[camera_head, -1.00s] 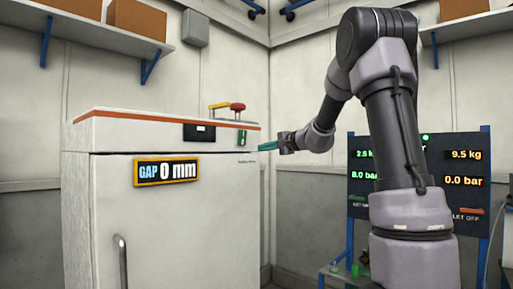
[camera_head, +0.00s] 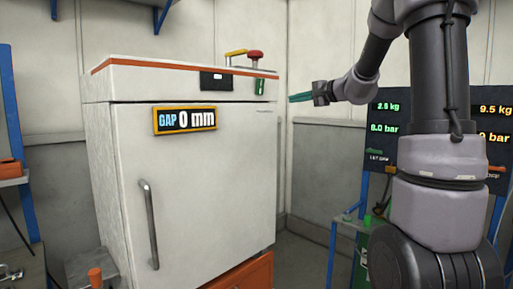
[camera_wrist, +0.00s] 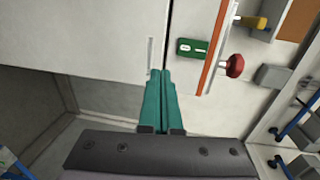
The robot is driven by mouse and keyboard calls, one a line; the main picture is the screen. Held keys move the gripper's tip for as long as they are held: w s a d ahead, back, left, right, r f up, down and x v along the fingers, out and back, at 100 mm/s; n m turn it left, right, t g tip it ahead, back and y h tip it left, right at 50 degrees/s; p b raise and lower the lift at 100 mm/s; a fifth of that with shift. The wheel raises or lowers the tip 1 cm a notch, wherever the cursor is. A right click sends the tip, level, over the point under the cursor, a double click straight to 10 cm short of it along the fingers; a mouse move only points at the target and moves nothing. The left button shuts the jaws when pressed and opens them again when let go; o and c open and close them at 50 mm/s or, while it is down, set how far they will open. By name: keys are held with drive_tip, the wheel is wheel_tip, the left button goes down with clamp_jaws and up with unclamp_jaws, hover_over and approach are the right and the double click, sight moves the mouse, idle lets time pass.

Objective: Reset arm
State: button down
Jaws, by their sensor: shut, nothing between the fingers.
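My gripper (camera_head: 291,98) has teal fingers and points left, close to the upper right edge of the white cabinet (camera_head: 185,185). In the wrist view my gripper (camera_wrist: 162,73) has its two teal fingers side by side, shut and with nothing between them. The fingers point towards the cabinet side near a green switch plate (camera_wrist: 192,48); I cannot tell whether they touch it. The door has a long vertical handle (camera_head: 149,224).
A red mushroom button (camera_head: 255,55) and a yellow handle (camera_head: 236,53) sit on the cabinet top. A dark panel with readouts (camera_head: 385,107) stands behind my arm at right. A blue-framed shelf (camera_head: 12,170) is at the left edge. Open air lies between cabinet and panel.

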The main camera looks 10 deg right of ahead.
drive_tip(key=s+a+f+n+g+h, duration=0.1)
drive_tip(key=s+a+n+g, duration=0.15)
drive_tip(key=s, duration=0.35)
drive_tip(key=s+a+f+n+g, duration=0.1)
drive_tip(key=s+a+f, duration=0.15)
drive_tip(key=s, duration=0.45)
drive_tip(key=s+a+n+g+h, duration=0.1)
drive_tip(key=s+a+g, duration=0.15)
drive_tip(key=s, duration=0.35)
drive_tip(key=s+d+f+n+h, duration=0.1)
drive_tip(key=s+d+f+h, duration=0.1)
drive_tip(key=s, duration=0.5)
drive_tip(key=s+d+f+n+h, duration=0.1)
drive_tip(key=s+d+f+h, duration=0.2)
drive_tip(key=s, duration=0.4)
drive_tip(key=shift+f+h, duration=0.3)
drive_tip(key=shift+f, duration=0.55)
